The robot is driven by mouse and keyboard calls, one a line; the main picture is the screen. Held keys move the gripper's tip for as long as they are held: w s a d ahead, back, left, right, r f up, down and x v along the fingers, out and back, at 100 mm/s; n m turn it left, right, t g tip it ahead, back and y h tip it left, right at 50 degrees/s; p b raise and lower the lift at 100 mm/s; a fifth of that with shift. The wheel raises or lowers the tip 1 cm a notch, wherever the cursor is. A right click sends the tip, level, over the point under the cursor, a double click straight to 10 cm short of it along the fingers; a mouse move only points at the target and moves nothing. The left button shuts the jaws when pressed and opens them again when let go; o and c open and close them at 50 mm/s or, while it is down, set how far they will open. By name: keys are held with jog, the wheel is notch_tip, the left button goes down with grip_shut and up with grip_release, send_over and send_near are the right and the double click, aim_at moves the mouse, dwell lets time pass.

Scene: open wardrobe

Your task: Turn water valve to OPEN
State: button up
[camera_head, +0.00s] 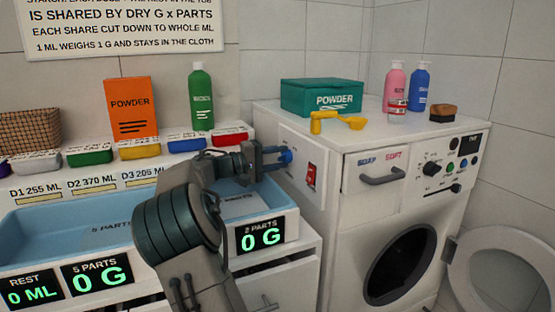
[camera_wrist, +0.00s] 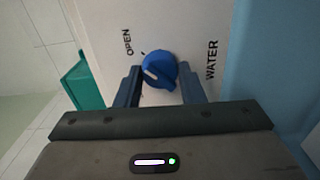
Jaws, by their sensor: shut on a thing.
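The water valve is a round blue knob (camera_wrist: 160,68) on a white panel in the wrist view, with a pale line on its face. The word OPEN is printed to its upper left and WATER to its right, both turned sideways. A small dark tick is on the panel beside the knob on the OPEN side. My gripper (camera_wrist: 161,80) has a dark finger on each side of the knob and is shut on it. In the head view my gripper (camera_head: 281,156) reaches the blue knob (camera_head: 287,157) on the washer's left side; the fingers partly hide it.
A red switch (camera_head: 311,175) is on the same side panel, close to the knob. The washer (camera_head: 365,150) carries a teal powder box (camera_head: 322,97), a yellow scoop (camera_head: 338,121), bottles and a brush. A blue tray (camera_head: 60,228) with scale displays lies below my arm.

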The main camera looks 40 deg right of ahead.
jog(key=o, duration=1)
jog(key=shift+r+p, duration=0.1)
jog(key=shift+p, duration=0.3)
jog(key=w+a+n+p, duration=0.3)
jog(key=a+n+p, duration=1.1)
jog(key=n+p, duration=0.35)
jog(key=s+a+m+t+y, duration=0.1)
jog(key=s+a+m+y, duration=0.2)
jog(key=s, duration=0.4)
jog(key=s+a+m+t+y, duration=0.1)
jog(key=s+a+m+y, duration=0.2)
jog(key=s+a+y, duration=0.2)
jog(key=s+a+m+t+y+b, duration=0.1)
jog(key=s+a+m+y, duration=0.2)
jog(key=s, duration=0.7)
jog(key=shift+a+f+m+y, duration=0.3)
jog(key=shift+a+y, duration=0.25)
jog(key=shift+y, duration=0.65)
